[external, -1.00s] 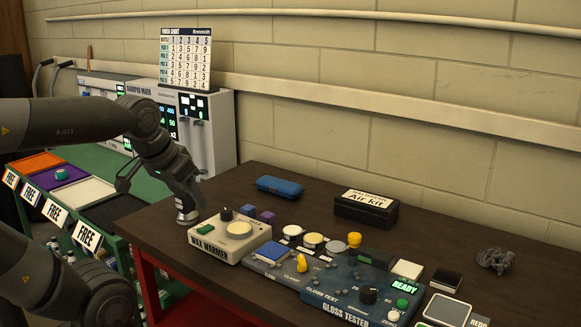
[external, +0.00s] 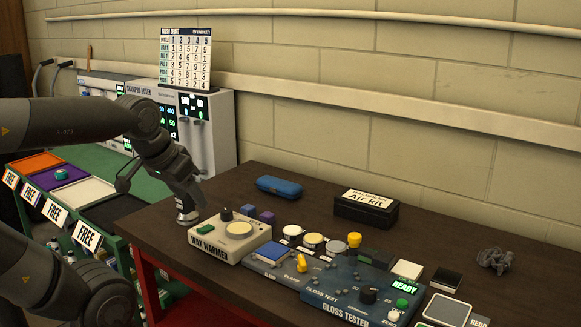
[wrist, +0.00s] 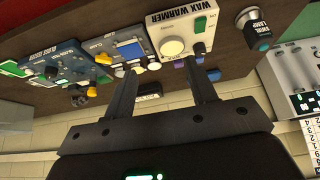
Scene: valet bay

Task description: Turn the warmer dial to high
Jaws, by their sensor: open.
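The cream wax warmer (external: 203,252) stands on the near left of the dark table in the external view. Its black dial (external: 226,214) rises from its back left part, beside a round pale top and a green piece. In the wrist view the warmer (wrist: 174,17) appears upside down at the top, with the dial (wrist: 199,49) near its lower edge. My gripper (wrist: 163,68) is open and empty, its fingers apart below the warmer in that picture. The dial is not between them in a grip. Its setting is too small to read. My fingers are hard to make out in the external view.
A small metal lamp (wrist: 257,28) stands close beside the warmer. The blue gloss tester (external: 335,300) and its controls lie to the right. A blue case (external: 279,186) and Air kit box (external: 366,210) are farther back.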

